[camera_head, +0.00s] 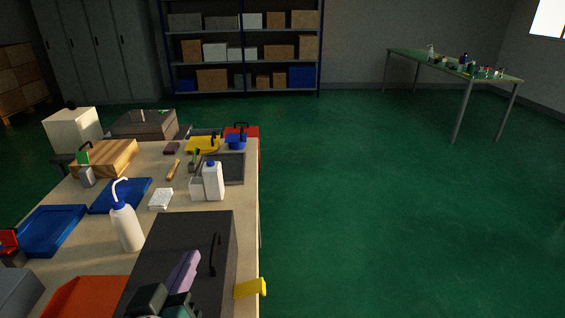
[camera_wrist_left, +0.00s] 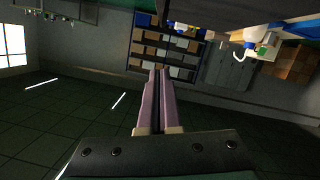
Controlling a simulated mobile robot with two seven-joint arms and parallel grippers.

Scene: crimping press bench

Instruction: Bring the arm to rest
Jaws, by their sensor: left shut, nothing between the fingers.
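My left gripper (camera_head: 190,257) comes in at the bottom of the head view, in front of a dark grey box (camera_head: 190,228) with a black handle (camera_head: 214,255). Its two purple fingers lie together with nothing between them. In the left wrist view the fingers (camera_wrist_left: 160,74) are also shut and empty, pointing out towards the shelf. In that view the room is tilted over, with the bench along the top. Whether the gripper touches the grey box I cannot tell. My right gripper is in neither view.
A white wash bottle (camera_head: 127,228), a blue tray (camera_head: 50,232), a white bottle (camera_head: 213,182) and a wooden block (camera_head: 105,157) stand on the bench. A yellow piece (camera_head: 250,288) sticks out at its right edge. Green floor (camera_head: 380,210) right of the bench is clear.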

